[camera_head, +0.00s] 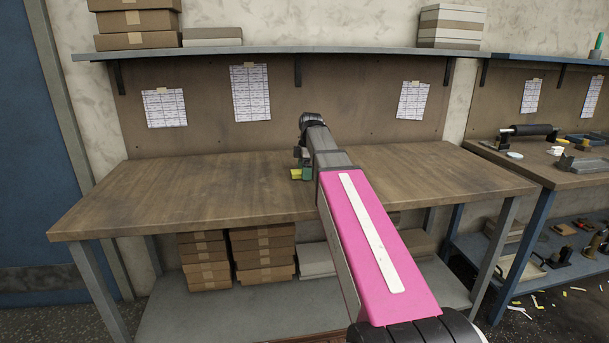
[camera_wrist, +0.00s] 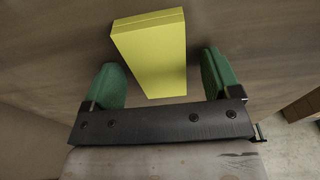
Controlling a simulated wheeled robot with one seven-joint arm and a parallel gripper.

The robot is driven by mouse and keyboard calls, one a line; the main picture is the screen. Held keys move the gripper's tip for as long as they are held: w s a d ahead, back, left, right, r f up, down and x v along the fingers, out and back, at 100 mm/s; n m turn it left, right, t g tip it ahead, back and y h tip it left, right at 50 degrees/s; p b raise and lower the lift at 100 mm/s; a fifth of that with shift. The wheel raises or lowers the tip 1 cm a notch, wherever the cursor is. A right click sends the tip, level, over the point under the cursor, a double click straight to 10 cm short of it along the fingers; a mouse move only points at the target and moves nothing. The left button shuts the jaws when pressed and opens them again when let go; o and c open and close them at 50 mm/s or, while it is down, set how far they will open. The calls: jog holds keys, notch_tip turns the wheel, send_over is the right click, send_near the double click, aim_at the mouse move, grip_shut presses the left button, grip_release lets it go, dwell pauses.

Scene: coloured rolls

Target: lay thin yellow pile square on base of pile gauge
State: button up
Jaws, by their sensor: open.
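A yellow block-like pile (camera_wrist: 148,55) with a thin seam near its upper edge lies on the brown wooden bench top. In the wrist view it shows between and beyond the two green fingers of my gripper (camera_wrist: 160,62), with a gap on each side. My gripper is open, and neither finger touches the pile. In the head view the yellow pile (camera_head: 296,174) shows small beside the green fingers, partly hidden by my arm. I cannot make out the pile gauge in either view.
The wooden bench (camera_head: 180,190) is otherwise bare where it shows. A shelf (camera_head: 300,52) with boxes runs above it. Cardboard boxes (camera_head: 262,250) stand below. A second bench (camera_head: 530,170) at the right holds a dark roller (camera_head: 530,130) and other small tools.

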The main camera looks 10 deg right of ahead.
jog(key=c, duration=1.1)
jog(key=shift+r, duration=0.1)
